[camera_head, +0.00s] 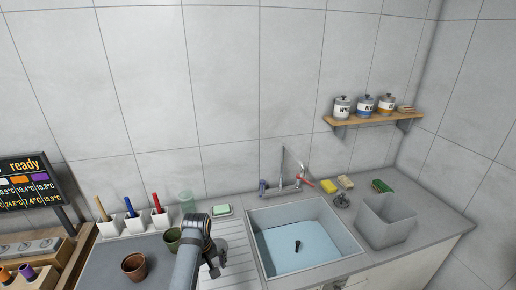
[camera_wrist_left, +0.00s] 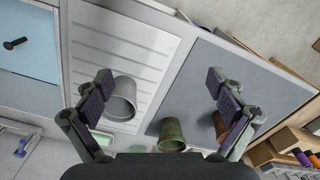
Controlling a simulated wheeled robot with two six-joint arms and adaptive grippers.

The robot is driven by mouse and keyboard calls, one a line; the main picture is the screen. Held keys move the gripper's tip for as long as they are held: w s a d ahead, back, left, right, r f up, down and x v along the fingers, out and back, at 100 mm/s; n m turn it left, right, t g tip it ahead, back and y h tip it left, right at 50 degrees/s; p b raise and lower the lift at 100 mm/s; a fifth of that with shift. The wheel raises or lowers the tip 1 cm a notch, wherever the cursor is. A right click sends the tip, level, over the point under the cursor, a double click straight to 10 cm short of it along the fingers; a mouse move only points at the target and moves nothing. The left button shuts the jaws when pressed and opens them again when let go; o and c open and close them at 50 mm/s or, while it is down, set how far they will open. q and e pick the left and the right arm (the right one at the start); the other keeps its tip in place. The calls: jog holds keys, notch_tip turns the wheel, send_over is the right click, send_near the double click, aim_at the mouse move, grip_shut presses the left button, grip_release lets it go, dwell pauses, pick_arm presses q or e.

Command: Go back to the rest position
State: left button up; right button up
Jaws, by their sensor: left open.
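My left arm (camera_head: 187,268) comes up from the bottom edge in the head view, and its gripper (camera_head: 215,262) hangs over the ribbed drainboard beside the sink. In the left wrist view the left gripper (camera_wrist_left: 160,95) is open, with its two fingers wide apart and nothing held between them. A grey cup (camera_wrist_left: 122,100) shows by one finger, and a green cup (camera_wrist_left: 172,134) shows between the fingers. A brown cup (camera_wrist_left: 219,124) is partly hidden behind the other finger. I cannot tell whether a finger touches any cup. My right gripper is not in view.
The sink (camera_head: 300,250) holds pale blue water and a small dark object (camera_head: 297,245). A grey bin (camera_head: 385,222) stands right of it. White holders (camera_head: 134,224) with coloured handles stand at the back left. A shelf (camera_head: 372,118) with jars hangs on the wall.

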pick_arm(q)
jog(key=s+a+f+m+t, duration=0.1)
jog(key=s+a+f+m, duration=0.15)
jog(key=s+a, duration=0.2)
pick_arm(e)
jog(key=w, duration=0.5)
pick_arm(q)
jog(key=s+a+r+m+t, duration=0.1)
jog(key=s+a+r+m, duration=0.15)
jog(key=s, duration=0.55)
jog(key=s+a+r+m+t, duration=0.1)
jog(key=s+r+m+t, duration=0.15)
jog(key=s, duration=0.65)
notch_tip(320, 180, down, 36)
jog(key=s+a+g+b, duration=0.2)
jog(key=a+b, duration=0.1)
jog(key=b, duration=0.5)
jog(key=s+f+g+b, duration=0.1)
jog(key=s+f+b, duration=0.4)
jog(key=s+f, duration=1.3)
notch_tip(320, 180, down, 3)
jog(key=shift+a+r+y, duration=0.15)
jog(key=shift+a+y, duration=0.2)
jog(key=shift+y, duration=0.05)
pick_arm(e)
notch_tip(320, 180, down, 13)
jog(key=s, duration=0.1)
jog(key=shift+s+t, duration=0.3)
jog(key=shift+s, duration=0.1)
